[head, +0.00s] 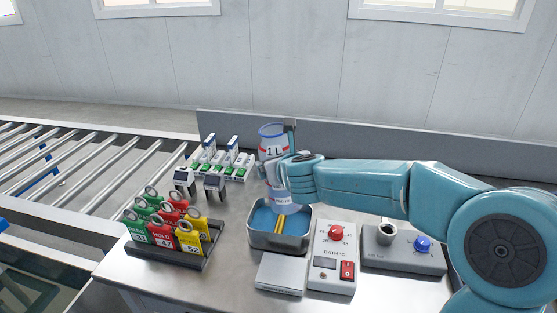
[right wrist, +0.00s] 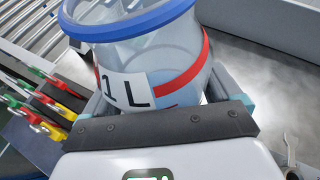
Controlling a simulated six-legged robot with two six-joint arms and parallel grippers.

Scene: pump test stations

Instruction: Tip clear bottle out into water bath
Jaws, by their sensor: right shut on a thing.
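The clear bottle (head: 271,149) has a blue rim, a red band and a white "1 L" label. It stands nearly upright, with its open mouth up, above the water bath (head: 274,242). The bath is a metal basin with blue water and a yellow stick-like thing in it. My right gripper (head: 290,163) is shut on the bottle from the right. The right wrist view shows the bottle (right wrist: 150,65) between the fingers (right wrist: 165,103). I cannot tell whether the bottle's base touches the water. My left gripper is out of view.
A bath control box (head: 332,262) with a red knob and a grey plate (head: 281,273) lie beside the bath. A box with a blue knob (head: 422,244) is further right. A rack of coloured tags (head: 165,253) and several small devices stand left. A roller conveyor (head: 85,170) is far left.

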